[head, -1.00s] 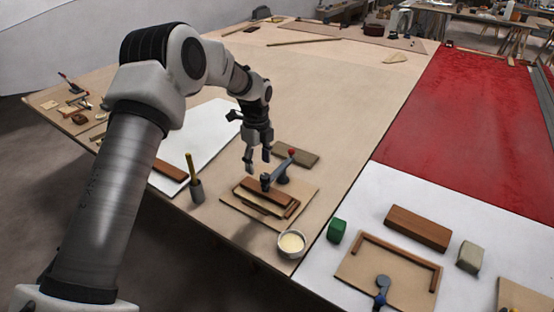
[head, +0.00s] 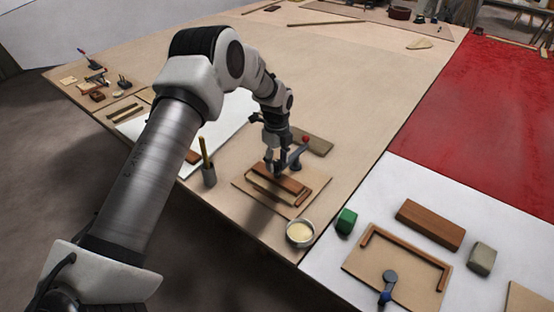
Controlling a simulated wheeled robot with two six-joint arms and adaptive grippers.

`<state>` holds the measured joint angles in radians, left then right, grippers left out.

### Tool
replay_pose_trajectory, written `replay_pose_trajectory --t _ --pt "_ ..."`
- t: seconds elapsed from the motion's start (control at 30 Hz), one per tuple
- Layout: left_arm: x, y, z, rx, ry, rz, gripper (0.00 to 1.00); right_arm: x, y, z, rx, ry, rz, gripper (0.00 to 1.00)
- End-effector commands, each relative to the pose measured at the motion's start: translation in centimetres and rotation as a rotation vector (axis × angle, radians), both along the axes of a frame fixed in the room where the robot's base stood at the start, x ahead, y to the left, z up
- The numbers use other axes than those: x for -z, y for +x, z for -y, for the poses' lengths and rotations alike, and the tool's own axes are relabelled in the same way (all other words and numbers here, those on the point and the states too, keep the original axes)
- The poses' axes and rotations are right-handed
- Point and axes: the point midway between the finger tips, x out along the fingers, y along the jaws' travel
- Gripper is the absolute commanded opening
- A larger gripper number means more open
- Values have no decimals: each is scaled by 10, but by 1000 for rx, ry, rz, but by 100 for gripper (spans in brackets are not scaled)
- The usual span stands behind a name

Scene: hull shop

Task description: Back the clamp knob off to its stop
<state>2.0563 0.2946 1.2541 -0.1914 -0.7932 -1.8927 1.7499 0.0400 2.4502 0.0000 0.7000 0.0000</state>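A grey clamp (head: 294,158) with a red ball (head: 305,139) on its handle stands on a thin board (head: 252,190). Its arm reaches over a brown wooden block (head: 290,184) and a paler strip. My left gripper (head: 276,169) points down at the front end of this clamp arm, where the knob sits. Its two fingers are around or right beside that end and hide most of the knob. I cannot tell whether they touch it. My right gripper is not in view.
A bowl of pale stuff (head: 300,232) stands in front of the board, a grey cup (head: 209,176) to its left. At right are a green block (head: 346,221), a reddish-brown block (head: 430,224) and a jig board (head: 361,259) with another, blue-tipped clamp.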

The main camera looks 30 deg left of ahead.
Motion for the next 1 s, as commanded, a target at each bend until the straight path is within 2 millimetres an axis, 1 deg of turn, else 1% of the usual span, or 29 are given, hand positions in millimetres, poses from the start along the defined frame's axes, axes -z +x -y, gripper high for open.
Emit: replay_pose_trajectory --t 0.03,0.07,0.1,0.13,0.37,0.57,0.77,1.0 --pt "0 0 0 0 0 0 26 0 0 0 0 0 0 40" --pt "0 0 0 0 0 0 15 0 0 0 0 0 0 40" --pt "0 0 0 0 0 -1 1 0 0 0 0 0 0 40" --pt "1 0 0 0 0 -1 0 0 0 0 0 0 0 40" --pt "1 -1 0 -5 -1 -2 0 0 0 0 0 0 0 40" --pt "1 -1 0 -46 0 -4 0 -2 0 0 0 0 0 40" --pt "1 -1 0 -149 -1 -5 0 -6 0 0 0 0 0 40" --pt "1 -2 0 -348 -1 -7 0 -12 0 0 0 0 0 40"
